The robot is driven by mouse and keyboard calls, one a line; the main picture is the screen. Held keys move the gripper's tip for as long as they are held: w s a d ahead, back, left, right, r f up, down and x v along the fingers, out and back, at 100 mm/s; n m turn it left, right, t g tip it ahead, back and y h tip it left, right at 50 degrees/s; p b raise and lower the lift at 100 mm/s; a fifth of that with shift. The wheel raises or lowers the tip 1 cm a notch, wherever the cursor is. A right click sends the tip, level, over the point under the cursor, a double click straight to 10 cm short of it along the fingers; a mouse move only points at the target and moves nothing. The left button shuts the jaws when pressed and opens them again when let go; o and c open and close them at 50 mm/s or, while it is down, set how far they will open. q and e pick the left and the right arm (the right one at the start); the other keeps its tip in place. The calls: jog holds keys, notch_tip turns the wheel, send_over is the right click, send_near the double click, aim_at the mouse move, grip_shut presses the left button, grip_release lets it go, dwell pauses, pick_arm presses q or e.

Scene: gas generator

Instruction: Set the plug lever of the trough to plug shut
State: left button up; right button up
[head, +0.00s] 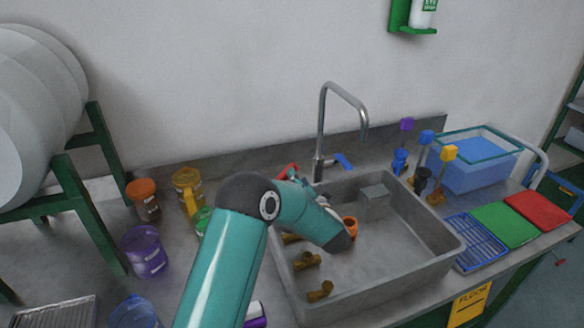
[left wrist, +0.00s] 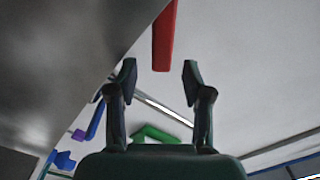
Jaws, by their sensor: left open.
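The grey trough (head: 445,262) is set in the bench in the head view. A red lever (head: 287,171) shows at its back left corner, partly hidden behind my left arm. In the left wrist view a red bar (left wrist: 164,38), seemingly the same lever, reaches down from the top. My left gripper (left wrist: 160,76) is open, and the bar's end appears between and just beyond the fingertips. I see no contact. In the head view the left fingers are mostly hidden behind my teal arm. My right gripper is not in view.
A tall tap (head: 322,120) with a blue handle (head: 343,160) stands behind the trough. Brass fittings (head: 307,260) and an orange item (head: 350,226) lie inside. Jars (head: 188,185) and a purple cup (head: 144,250) stand left; a blue tank (head: 475,165) stands right.

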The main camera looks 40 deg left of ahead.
pick_arm(q)
jog(key=p+x, duration=0.1)
jog(key=x, duration=0.4)
jog(key=shift+w+a, duration=0.1)
jog(key=shift+a, duration=0.1)
grip_shut()
